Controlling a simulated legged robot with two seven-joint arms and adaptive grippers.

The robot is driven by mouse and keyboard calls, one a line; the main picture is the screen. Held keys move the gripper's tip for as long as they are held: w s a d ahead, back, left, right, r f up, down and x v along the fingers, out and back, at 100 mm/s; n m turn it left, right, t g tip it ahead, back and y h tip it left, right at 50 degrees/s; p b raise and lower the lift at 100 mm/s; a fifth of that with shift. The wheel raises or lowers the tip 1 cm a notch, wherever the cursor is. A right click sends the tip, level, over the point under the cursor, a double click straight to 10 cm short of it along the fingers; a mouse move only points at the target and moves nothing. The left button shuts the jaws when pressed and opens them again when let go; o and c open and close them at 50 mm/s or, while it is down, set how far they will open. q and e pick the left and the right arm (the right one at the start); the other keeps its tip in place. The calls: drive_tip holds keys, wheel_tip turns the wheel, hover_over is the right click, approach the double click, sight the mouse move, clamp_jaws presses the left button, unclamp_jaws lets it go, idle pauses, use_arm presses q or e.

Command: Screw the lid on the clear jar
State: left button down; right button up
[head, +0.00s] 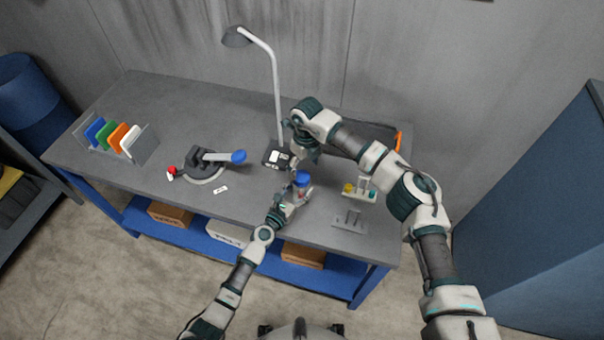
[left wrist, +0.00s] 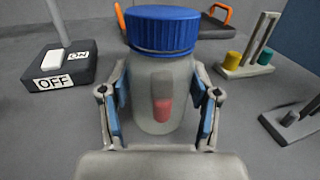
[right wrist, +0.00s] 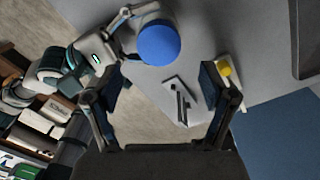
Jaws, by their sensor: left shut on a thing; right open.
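The clear jar (left wrist: 160,100) stands upright in the left wrist view, with a grey and red patch visible in it. The ribbed blue lid (left wrist: 162,30) sits level on its mouth; whether it is threaded tight cannot be told. My left gripper (left wrist: 160,88) is shut around the jar's body from both sides, below the lid. My right gripper (right wrist: 163,78) is open and empty.
A black switch box (head: 277,158) stands just behind the jar, beside a lamp (head: 275,80). A rack with yellow and teal pieces (head: 355,192) and a pegged grey plate (head: 349,220) lie to the right. Bench between clamp and jar is mostly clear.

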use_arm(q)
drive_tip(key=shift+r, duration=0.1)
drive_tip(key=shift+a, duration=0.3)
use_arm(e)
wheel_tip(320, 180, up, 7)
drive_tip(key=shift+w+a, duration=0.15)
drive_tip(key=shift+a, duration=0.25)
use_arm(q)
drive_tip(key=c, duration=0.7)
unclamp_jaws()
drive_tip(key=o, duration=0.4)
drive_tip(key=shift+o, duration=0.6)
drive_tip(key=shift+d, duration=0.35)
use_arm(e)
drive_tip(key=shift+d+f, duration=0.1)
drive_tip(key=shift+d, duration=0.35)
use_arm(q)
drive_tip(key=v, duration=1.2)
use_arm(e)
drive_tip(key=shift+a, duration=0.2)
